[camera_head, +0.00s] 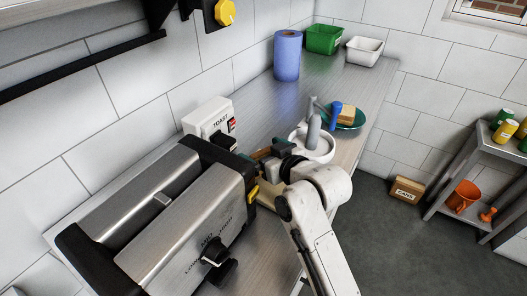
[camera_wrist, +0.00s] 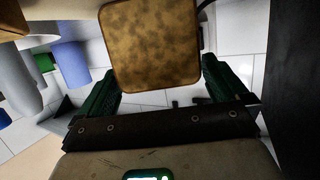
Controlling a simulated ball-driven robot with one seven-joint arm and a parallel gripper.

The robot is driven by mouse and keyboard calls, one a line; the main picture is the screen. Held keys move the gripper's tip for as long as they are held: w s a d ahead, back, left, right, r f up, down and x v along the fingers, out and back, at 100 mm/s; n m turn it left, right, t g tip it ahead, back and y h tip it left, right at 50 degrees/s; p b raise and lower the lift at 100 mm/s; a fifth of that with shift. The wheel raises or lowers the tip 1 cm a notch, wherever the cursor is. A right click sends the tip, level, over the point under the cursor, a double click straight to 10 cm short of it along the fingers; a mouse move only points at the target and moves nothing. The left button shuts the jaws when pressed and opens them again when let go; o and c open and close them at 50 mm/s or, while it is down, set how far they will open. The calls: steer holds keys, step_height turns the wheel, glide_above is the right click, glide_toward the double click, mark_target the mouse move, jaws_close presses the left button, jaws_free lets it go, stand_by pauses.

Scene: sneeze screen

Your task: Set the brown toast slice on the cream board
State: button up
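The brown toast slice (camera_wrist: 150,45) is upright between the green fingers of my gripper (camera_wrist: 160,80) in the wrist view. The fingers meet its two side edges, so my gripper looks shut on it. In the head view a small brown edge of the slice (camera_head: 262,153) shows by my gripper (camera_head: 272,150), which is beside the toaster's right end. A cream surface, apparently the cream board (camera_head: 267,199), shows low beside the toaster, mostly hidden by my arm. I cannot tell the gap between slice and board.
The large steel toaster (camera_head: 185,225) fills the counter's near left. A white TOAST box (camera_head: 210,122) stands behind it. A blue roll (camera_head: 287,56) stands farther back.

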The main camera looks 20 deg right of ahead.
steer(key=shift+r, duration=0.25)
steer(key=shift+s+d, duration=0.1)
steer(key=shift+s, duration=0.3)
steer(key=v, duration=1.1)
steer(key=shift+b, duration=0.45)
steer(key=shift+s+d, duration=0.1)
